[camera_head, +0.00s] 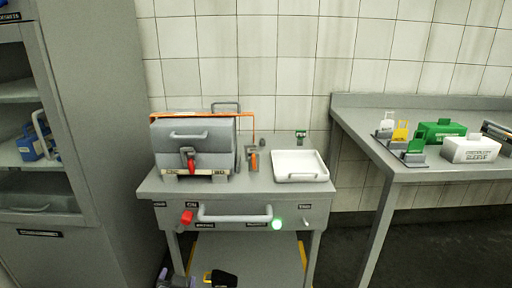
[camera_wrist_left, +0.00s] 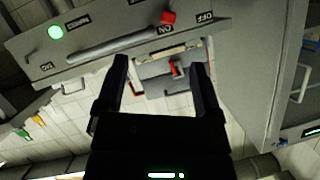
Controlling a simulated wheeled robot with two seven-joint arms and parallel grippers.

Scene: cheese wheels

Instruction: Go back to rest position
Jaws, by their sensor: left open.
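My left gripper (camera_head: 190,278) shows only in part at the bottom edge of the head view, low in front of the steel table. In the left wrist view its two black fingers (camera_wrist_left: 160,88) stand wide apart with nothing between them. That view is turned over, and the grey machine (camera_wrist_left: 168,72) with its red latch shows beyond the fingers, apart from them. In the head view the machine (camera_head: 193,145) sits closed on the table. My right gripper is in neither view.
The table's front panel (camera_head: 255,215) has a red switch (camera_head: 186,217), a long handle and a lit green button (camera_head: 277,224). A white tray (camera_head: 300,165) is on the table. A grey cabinet (camera_head: 95,130) stands left. A side table (camera_head: 420,172) holds green and white boxes.

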